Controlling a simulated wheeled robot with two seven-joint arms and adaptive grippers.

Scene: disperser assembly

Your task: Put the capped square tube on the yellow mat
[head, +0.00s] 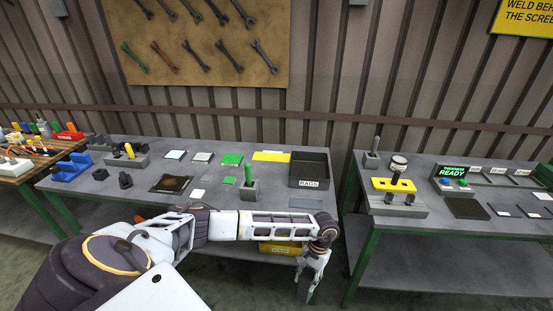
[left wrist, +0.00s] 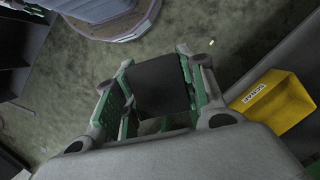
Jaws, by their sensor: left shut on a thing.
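My left gripper (head: 311,282) hangs fingers down in front of the middle table, by its right front corner. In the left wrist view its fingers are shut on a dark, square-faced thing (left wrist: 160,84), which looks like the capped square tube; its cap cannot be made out. In the head view the held thing is too small to tell from the fingers. The yellow mat (head: 271,156) lies flat and bare near the back of the middle table, left of the rags box. My right gripper is not in view.
The black rags box (head: 309,168) stands at the table's back right. A green post in a grey block (head: 249,188) stands in front of the mat. A yellow scrap bin (head: 280,248) is below the table; it also shows in the left wrist view (left wrist: 274,104). A second table (head: 460,220) stands right.

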